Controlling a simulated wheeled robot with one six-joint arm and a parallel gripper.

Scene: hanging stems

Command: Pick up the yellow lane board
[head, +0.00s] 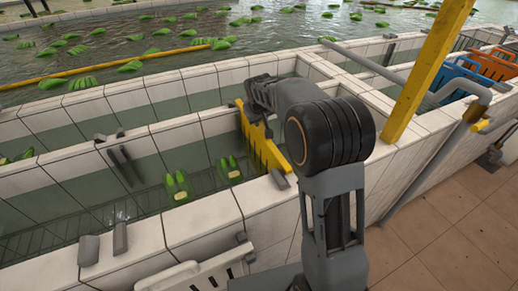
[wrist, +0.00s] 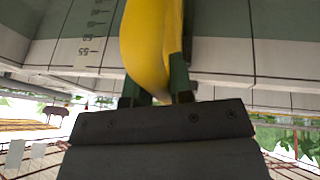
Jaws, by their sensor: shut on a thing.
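The yellow lane board (head: 262,148) is slotted along its lower edge and spans the tiled channel, between the far wall and the near wall in the head view. Its upper part is partly hidden by my arm. In the wrist view, a yellow piece (wrist: 150,45) of it rises between the green fingers. My gripper (wrist: 158,90) is shut on this piece. In the head view the wrist lies over the top of the board, and the fingertips are hidden.
Green banana bunches (head: 177,187) float in the channel. Grey brackets (head: 120,238) stand on the near wall. A white slotted board (head: 195,279) leans at the front. A yellow post (head: 428,70) stands right of my arm, with blue (head: 458,82) and orange (head: 492,66) crates beyond.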

